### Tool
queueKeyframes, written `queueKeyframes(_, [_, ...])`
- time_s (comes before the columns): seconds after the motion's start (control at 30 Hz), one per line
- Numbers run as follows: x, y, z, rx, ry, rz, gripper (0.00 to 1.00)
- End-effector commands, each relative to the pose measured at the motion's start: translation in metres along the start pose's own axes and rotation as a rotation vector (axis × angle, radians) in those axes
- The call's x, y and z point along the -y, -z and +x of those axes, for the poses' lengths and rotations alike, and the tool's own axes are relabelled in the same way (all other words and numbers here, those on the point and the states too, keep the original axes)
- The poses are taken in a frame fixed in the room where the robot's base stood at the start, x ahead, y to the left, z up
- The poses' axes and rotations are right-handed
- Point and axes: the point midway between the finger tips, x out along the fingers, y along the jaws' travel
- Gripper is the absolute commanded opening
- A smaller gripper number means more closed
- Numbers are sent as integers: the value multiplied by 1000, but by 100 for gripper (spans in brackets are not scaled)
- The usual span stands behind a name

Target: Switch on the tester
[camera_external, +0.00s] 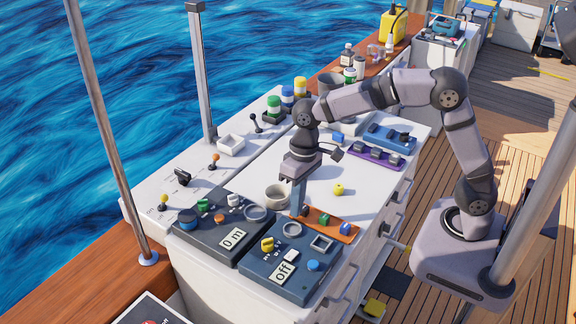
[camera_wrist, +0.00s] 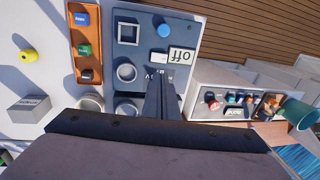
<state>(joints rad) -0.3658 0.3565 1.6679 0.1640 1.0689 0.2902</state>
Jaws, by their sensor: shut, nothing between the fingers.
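The tester is a dark blue box (camera_external: 303,285) at the near end of the white counter; its display (camera_external: 284,273) reads "Off". On its top are a yellow knob (camera_external: 267,244), a blue button (camera_external: 313,265) and a square frame (camera_external: 322,243). In the wrist view the tester (camera_wrist: 145,45) lies ahead, with its display (camera_wrist: 173,56) and blue button (camera_wrist: 163,29) in sight. My gripper (camera_external: 297,210) is shut and empty, pointing down above the tester's far edge. In the wrist view its fingers (camera_wrist: 160,78) cover part of the tester, and the yellow knob is not visible.
A dark grey device (camera_external: 205,235) showing "0 m" stands left of the tester. An orange strip (camera_external: 330,222) with several small switches lies right behind it. A round cup (camera_external: 276,196) and a yellow ball-like thing (camera_external: 338,189) are farther back. The counter's middle is mostly clear.

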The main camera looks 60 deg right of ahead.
Motion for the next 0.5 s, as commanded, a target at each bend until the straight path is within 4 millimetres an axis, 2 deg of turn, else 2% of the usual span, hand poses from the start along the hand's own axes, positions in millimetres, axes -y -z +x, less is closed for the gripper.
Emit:
queueKeyframes(0.23, [4,2,7,-3,3,-2,0])
queueKeyframes(0.5, [11,2,4,-4,5,-2,0])
